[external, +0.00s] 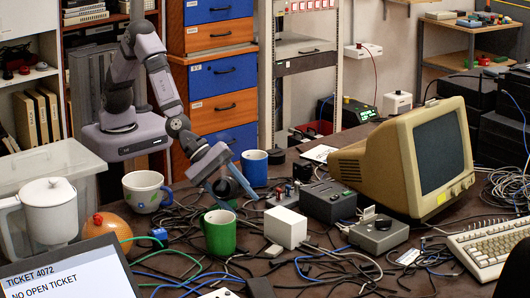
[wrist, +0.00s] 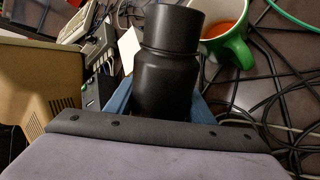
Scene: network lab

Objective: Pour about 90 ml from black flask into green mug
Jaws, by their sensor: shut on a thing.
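The black flask (wrist: 168,65) is held between the blue fingers of my gripper (wrist: 165,105) in the wrist view. Its neck points away from the wrist, and its mouth and contents are hidden. The green mug (external: 219,234) stands upright on the cluttered table in the external view, just below my gripper (external: 232,184). In the wrist view the green mug (wrist: 238,50) is right of the flask's neck, with orange-red liquid inside. The flask looks small and dark in the external view, so its exact tilt is hard to tell. No stream shows.
A blue mug (external: 254,168) stands behind, and a patterned white mug (external: 146,191) is to the left. A white box (external: 285,228) sits right of the green mug. Tangled cables cover much of the table. A beige monitor (external: 400,160) stands at the right.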

